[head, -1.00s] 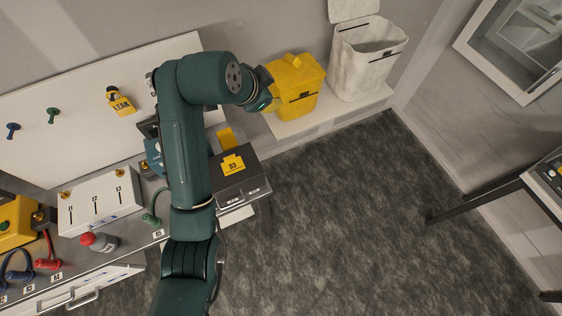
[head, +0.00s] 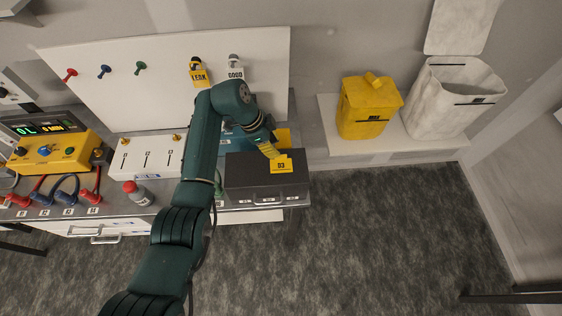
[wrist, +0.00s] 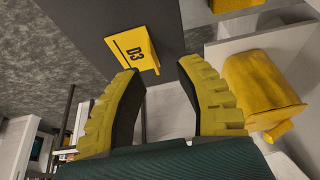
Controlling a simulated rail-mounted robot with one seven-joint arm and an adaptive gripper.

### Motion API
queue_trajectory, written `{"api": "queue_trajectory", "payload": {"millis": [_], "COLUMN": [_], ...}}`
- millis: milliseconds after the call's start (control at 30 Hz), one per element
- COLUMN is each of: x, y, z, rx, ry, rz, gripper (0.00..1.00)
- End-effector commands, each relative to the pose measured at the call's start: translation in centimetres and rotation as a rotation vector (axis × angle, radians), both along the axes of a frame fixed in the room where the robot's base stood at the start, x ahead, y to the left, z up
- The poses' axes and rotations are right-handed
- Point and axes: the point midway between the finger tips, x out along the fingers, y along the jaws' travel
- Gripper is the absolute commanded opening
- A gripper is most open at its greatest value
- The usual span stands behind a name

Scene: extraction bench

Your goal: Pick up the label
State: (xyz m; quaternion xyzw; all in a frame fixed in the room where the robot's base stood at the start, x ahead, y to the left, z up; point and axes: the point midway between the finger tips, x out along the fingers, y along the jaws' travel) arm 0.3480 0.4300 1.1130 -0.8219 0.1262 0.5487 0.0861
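A yellow label marked D3 (head: 283,167) lies on top of a dark grey box (head: 240,172) at the right end of the bench. In the wrist view the label (wrist: 128,46) shows beyond the fingertips, its near edge close to the left finger. My gripper (head: 271,150) is just behind and above the label in the head view. Its yellow ribbed fingers are apart with nothing between them in the wrist view (wrist: 160,72). Whether a finger touches the label cannot be told.
Left of the arm stand a white switch box (head: 145,157), a red-topped bottle (head: 138,193) and a yellow meter (head: 60,155). Tags hang on the white back panel (head: 170,60). A yellow bin (head: 368,108) and a white bin (head: 452,98) stand on a shelf at right.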

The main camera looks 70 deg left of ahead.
Motion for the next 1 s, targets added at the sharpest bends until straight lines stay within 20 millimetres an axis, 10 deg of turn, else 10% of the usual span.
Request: {"api": "queue_trajectory", "payload": {"millis": [533,733,1000], "x": [1.8,1.8,1.8], "y": [-1.3,-1.3,-1.3], "z": [-4.5,-4.5,-4.4], "rx": [-0.002,-0.002,-0.002], "ry": [0.002,0.002,0.001], "rz": [0.000,0.000,0.000], "gripper": [0.37,0.00,0.00]}}
